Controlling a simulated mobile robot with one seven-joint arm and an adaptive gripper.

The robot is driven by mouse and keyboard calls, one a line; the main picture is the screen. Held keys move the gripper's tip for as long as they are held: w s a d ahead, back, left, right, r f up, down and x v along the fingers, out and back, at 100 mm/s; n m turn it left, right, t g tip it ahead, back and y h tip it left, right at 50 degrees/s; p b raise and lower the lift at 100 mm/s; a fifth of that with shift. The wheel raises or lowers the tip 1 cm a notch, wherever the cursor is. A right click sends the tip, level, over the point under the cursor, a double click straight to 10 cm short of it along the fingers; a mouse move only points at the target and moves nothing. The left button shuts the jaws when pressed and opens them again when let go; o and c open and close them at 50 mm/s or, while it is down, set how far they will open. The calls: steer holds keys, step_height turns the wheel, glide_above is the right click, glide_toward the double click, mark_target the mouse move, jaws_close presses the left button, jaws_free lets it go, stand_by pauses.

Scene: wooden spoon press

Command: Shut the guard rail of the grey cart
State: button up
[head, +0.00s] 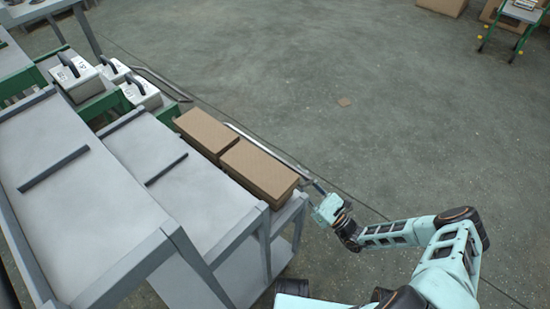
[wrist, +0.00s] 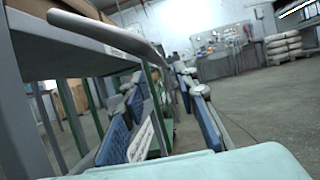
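The grey cart (head: 205,205) stands at the left in the head view, with two brown cardboard boxes (head: 258,172) on its right end. A thin grey guard rail (head: 272,152) runs along the boxes' far side, with its near end close to my gripper (head: 319,190). In the wrist view a rounded grey bar (wrist: 105,30), which looks like the rail, crosses the upper left, its end above the space between my fingers. My gripper (wrist: 165,112) is open, with its blue-padded fingers apart. Whether it touches the rail I cannot tell.
A grey slanted-top shelf (head: 80,180) stands at the near left in the head view. Several white boxes with black handles (head: 76,75) sit on green-framed furniture behind the cart. The floor (head: 400,120) right of the cart is wide and clear. A green trolley (head: 513,22) stands far right.

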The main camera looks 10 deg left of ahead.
mark_target(277, 158)
steer(key=b+x, duration=0.1)
steer(key=x, duration=0.8)
steer(key=shift+a, duration=0.2)
jaws_close()
